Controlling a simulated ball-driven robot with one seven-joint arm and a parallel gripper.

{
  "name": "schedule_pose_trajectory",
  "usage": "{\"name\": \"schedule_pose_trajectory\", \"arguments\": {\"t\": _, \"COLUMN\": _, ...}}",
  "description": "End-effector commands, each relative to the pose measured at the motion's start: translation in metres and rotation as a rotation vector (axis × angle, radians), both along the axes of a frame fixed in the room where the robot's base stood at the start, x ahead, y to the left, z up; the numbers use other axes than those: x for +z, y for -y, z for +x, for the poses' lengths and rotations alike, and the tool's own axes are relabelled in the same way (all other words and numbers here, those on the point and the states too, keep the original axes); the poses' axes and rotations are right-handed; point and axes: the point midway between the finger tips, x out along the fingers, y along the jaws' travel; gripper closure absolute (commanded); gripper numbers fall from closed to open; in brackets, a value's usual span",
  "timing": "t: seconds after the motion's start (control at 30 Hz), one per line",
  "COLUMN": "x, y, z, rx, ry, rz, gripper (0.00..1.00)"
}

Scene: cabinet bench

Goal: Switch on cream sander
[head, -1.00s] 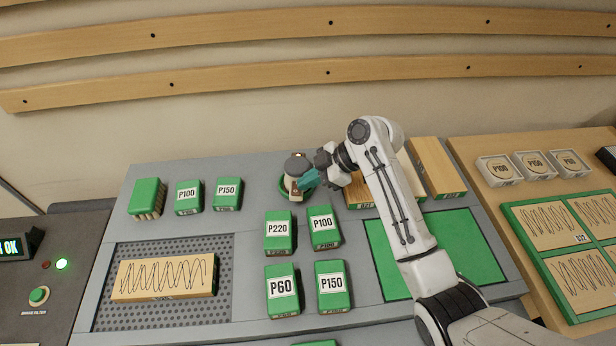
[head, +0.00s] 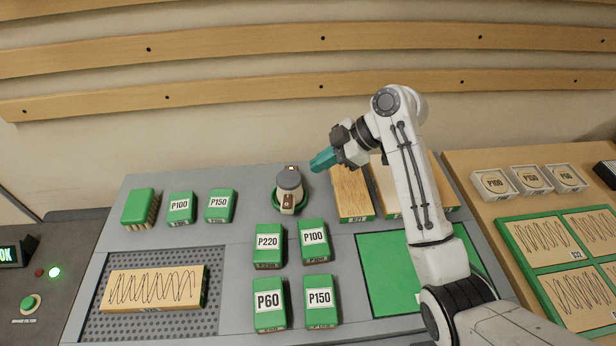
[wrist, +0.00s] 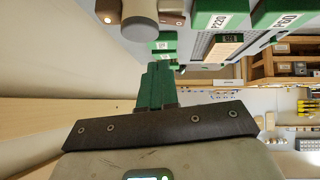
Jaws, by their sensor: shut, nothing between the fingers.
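The cream sander (head: 289,182) has a grey top and a brown front piece. It stands upright in a green ring-shaped holder (head: 278,207) at the back of the grey bench. In the wrist view the sander (wrist: 142,14) is cut off by the top edge, and a small bright spot shows on its brown piece (wrist: 108,10). My gripper (head: 318,161) has teal fingers, shut and empty, raised to the right of the sander and apart from it. The fingers also show in the wrist view (wrist: 156,82).
Green blocks labelled P220 (head: 268,244), P100, P60 and P150 stand in front of the sander. Wooden boards (head: 350,190) lie right of it, beneath my arm. A scribbled board (head: 152,288) lies on the perforated plate at left.

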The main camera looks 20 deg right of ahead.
Motion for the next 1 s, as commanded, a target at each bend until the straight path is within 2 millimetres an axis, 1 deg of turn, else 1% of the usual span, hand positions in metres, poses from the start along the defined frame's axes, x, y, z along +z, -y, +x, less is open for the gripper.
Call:
{"name": "schedule_pose_trajectory", "arguments": {"t": 0.1, "x": 0.01, "y": 0.011, "z": -0.001, "rx": 0.001, "ry": 0.003, "rz": -0.001, "gripper": 1.0}}
{"name": "schedule_pose_trajectory", "arguments": {"t": 0.3, "x": 0.018, "y": 0.018, "z": -0.004, "rx": 0.001, "ry": 0.0, "rz": 0.0, "gripper": 1.0}}
{"name": "schedule_pose_trajectory", "arguments": {"t": 1.0, "x": 0.019, "y": 0.019, "z": -0.004, "rx": 0.002, "ry": -0.001, "rz": 0.0, "gripper": 1.0}}
